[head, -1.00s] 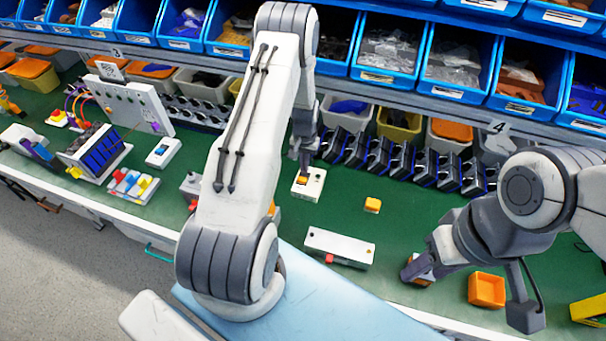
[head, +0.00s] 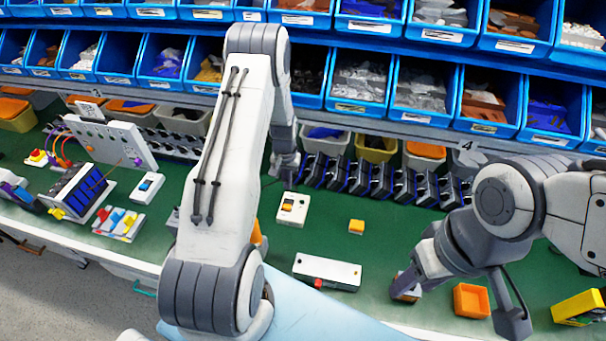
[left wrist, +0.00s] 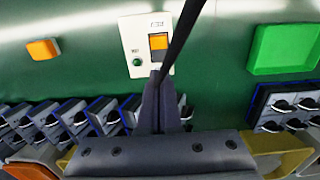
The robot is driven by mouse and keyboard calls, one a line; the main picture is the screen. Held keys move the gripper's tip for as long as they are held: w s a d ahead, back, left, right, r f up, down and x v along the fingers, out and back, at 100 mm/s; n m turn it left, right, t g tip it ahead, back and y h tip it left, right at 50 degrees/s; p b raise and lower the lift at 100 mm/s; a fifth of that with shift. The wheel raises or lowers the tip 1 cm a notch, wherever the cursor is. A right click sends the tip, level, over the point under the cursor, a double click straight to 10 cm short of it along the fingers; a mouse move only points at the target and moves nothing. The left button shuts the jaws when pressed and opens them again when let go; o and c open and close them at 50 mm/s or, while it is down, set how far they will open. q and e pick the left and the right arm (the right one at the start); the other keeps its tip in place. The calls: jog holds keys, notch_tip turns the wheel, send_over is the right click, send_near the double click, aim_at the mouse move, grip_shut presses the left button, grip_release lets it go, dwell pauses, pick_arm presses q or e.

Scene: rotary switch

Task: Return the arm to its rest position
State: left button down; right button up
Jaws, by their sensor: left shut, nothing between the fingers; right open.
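My left gripper (left wrist: 158,105) is shut and empty. In the left wrist view its fingertips are just below the white switch box (left wrist: 146,48), which has an orange rocker (left wrist: 158,42) and a small green light. In the head view the left gripper (head: 286,165) is up behind the switch box (head: 293,208), apart from it, and partly hidden by my left arm.
The green bench (head: 330,232) has free room in its middle. On it are an orange block (head: 356,226), a white bar with a red button (head: 327,271), an orange tray (head: 471,300) and a yellow block (head: 578,308). Blue bins (head: 358,88) line the back above several dark switches (head: 372,184).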

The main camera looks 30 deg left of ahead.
pick_arm(q)
jog(key=d+r+m+b, duration=0.2)
jog(key=d+r, duration=0.7)
jog(key=d, duration=0.3)
jog(key=s+d+r+m+b, duration=0.2)
jog(key=s+d+r+m, duration=0.2)
jog(key=s+d+r, duration=0.6)
jog(key=s+d+r+m+b, duration=0.1)
jog(key=s+d+m, duration=0.1)
jog(key=s, duration=0.6)
jog(key=s+d+r+m+h+b, duration=0.1)
jog(key=s+d, duration=0.3)
jog(key=s, duration=0.5)
jog(key=shift+s+d+r+m+b, duration=0.25)
jog(key=shift+r+m+b, duration=0.1)
jog(key=shift+m+b, duration=0.15)
